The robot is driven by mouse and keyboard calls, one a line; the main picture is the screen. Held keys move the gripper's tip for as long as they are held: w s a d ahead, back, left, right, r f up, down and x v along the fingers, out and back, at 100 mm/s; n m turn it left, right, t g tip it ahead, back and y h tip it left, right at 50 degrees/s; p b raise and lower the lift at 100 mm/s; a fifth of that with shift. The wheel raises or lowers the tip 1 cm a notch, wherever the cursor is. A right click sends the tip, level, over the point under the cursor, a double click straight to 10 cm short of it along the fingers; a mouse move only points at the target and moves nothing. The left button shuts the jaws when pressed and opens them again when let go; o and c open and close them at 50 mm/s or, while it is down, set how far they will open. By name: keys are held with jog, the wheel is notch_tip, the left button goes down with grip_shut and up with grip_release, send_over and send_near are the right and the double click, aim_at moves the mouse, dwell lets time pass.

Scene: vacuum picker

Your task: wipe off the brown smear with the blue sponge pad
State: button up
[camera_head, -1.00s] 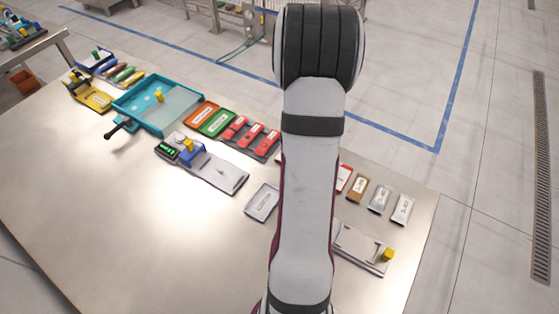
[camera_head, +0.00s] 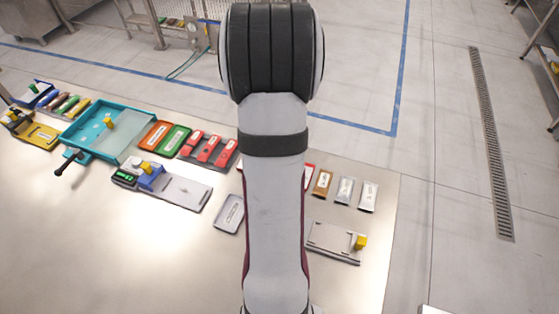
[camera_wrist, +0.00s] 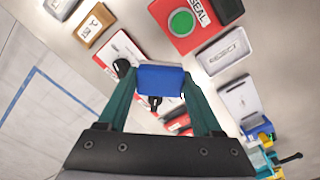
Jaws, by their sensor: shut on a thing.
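My gripper (camera_wrist: 158,88) shows in the wrist view with its two teal fingers shut on the blue sponge pad (camera_wrist: 160,78). The pad sits crosswise between the fingertips, above the table. A small black part shows just below the pad; I cannot tell what it belongs to. In the head view my own arm hides the gripper and the pad. I cannot make out the brown smear in either view; it may be hidden behind my arm or gripper.
The metal table (camera_head: 120,250) holds a teal tray (camera_head: 82,141), a scale-like device (camera_head: 185,191), several red packs and a clamp plate (camera_head: 330,240). In the wrist view a red box with a green button (camera_wrist: 181,22) and a reject tray (camera_wrist: 223,50) lie beyond the pad.

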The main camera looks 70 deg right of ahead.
jog(key=w+a+n, duration=0.3)
jog(key=w+n, duration=0.1)
jog(key=w, duration=0.6)
jog(key=n, duration=0.5)
send_near(195, 195)
jog(key=shift+s+f, duration=0.1)
jog(key=shift+f, duration=3.15)
jog(key=shift+w+f, duration=0.15)
jog(key=shift+w, duration=0.2)
jog(key=shift+c, duration=0.6)
jog(key=shift+w+f, duration=0.1)
jog(key=shift+w, duration=2.95)
jog(key=shift+m, duration=0.3)
jog(key=shift+s, duration=3.25)
jog(key=shift+s+r, duration=0.1)
jog(key=shift+r, duration=0.1)
notch_tip(195, 195, up, 8)
jog(key=shift+f, duration=0.1)
